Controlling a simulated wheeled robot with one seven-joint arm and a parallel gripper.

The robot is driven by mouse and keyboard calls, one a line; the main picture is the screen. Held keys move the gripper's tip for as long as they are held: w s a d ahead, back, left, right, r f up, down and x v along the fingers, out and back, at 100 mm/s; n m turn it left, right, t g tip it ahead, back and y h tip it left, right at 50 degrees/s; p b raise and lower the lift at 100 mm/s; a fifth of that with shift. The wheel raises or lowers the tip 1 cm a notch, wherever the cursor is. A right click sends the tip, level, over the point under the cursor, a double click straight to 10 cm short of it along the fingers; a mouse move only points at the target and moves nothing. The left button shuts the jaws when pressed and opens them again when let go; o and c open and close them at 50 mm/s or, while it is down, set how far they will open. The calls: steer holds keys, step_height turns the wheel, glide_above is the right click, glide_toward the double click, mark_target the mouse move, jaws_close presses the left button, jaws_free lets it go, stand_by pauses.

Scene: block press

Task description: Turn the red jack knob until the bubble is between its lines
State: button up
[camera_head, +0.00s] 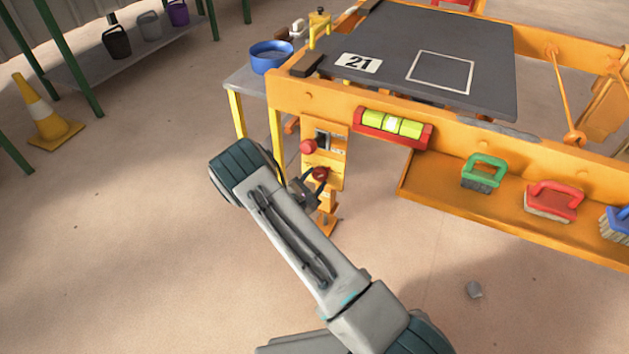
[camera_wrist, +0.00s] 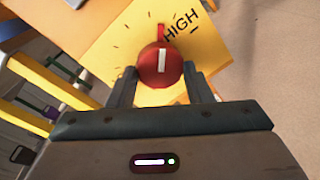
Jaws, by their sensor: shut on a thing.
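The red jack knob (camera_wrist: 161,66) is round, with a white line that points up towards a red mark on the yellow plate beside the word HIGH. In the head view the knob (camera_head: 320,173) sits low on the yellow panel of the orange press. My gripper (camera_wrist: 160,80) is shut on the knob, one finger on each side; in the head view my gripper (camera_head: 309,184) is partly hidden by my arm. The yellow-green level vial (camera_head: 372,120) lies in a red holder, with a pale bubble (camera_head: 392,124) near its middle. Its lines are too small to judge exactly.
Another red knob or button (camera_head: 307,146) sits just above and left on the panel. An orange shelf (camera_head: 425,191) with several brushes is to the right. A blue bowl (camera_head: 271,60) stands behind. The floor at left is open, with a cone (camera_head: 45,112) farther off.

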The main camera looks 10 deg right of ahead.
steer(key=shift+f, duration=0.1)
stand_by(0.3)
steer(key=o, duration=1)
steer(key=p+v, duration=0.3)
steer(key=v, duration=1)
steer(key=shift+s+a+p, duration=0.2)
steer(key=shift+s+p, duration=0.15)
steer(key=shift+p, duration=0.05)
